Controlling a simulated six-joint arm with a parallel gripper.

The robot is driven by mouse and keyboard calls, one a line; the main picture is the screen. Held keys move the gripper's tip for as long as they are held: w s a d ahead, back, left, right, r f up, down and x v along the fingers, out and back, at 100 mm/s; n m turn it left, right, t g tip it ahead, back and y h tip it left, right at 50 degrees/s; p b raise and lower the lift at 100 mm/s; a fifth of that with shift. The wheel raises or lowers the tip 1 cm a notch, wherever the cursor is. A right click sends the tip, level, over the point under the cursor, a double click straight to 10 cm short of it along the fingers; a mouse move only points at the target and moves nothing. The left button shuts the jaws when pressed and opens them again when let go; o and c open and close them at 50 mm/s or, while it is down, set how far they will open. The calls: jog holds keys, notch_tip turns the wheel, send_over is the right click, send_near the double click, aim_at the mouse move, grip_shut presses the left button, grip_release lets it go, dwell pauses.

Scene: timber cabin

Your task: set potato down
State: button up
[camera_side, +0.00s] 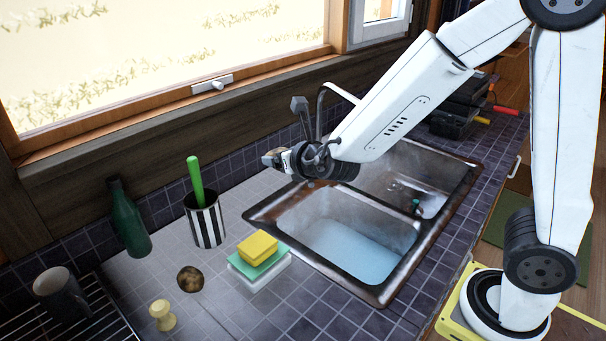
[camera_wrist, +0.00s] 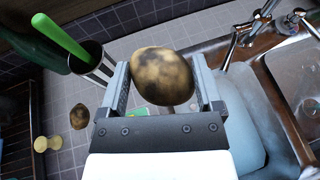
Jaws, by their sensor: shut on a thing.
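My gripper (camera_side: 276,160) is shut on a brown, dark-blotched potato (camera_wrist: 162,76). The wrist view shows the potato between the two fingers, near their tips. In the side view the gripper is raised above the back left corner of the sink, and the held potato is mostly hidden there. A second, similar potato (camera_side: 190,279) lies on the tiled counter (camera_side: 222,297), left of the sponges. It also shows at the left of the wrist view (camera_wrist: 79,116).
A double sink (camera_side: 384,293) with water is at the centre right. A striped cup (camera_side: 207,222) with a green handle, a green bottle (camera_side: 130,218), stacked sponges (camera_side: 257,248), a pale yellow knob-shaped thing (camera_side: 162,315) and a mug (camera_side: 62,296) on a rack stand left. Bare tiles surround the loose potato.

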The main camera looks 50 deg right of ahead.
jog(key=s+a+f+n+y, duration=0.2)
jog(key=s+a+f+y, duration=0.1)
jog(key=a, duration=0.6)
jog(key=s+a+f+n+y, duration=0.3)
jog(key=s+a+f, duration=0.1)
jog(key=a, duration=0.6)
jog(key=s+a+f+n+g+y, duration=0.1)
jog(key=s+a+f+n+y, duration=0.1)
jog(key=a+f, duration=0.3)
jog(key=s+a+y, duration=0.1)
jog(key=a, duration=0.3)
jog(key=shift+s+a+f+n, duration=0.15)
jog(key=shift+s+f+n, duration=0.05)
jog(key=shift+n, duration=0.2)
jog(key=shift+f, duration=2.2)
jog(key=shift+f, duration=0.15)
jog(key=shift+f, duration=1.65)
jog(key=shift+f, duration=0.15)
jog(key=o, duration=1.1)
jog(key=shift+r, duration=0.2)
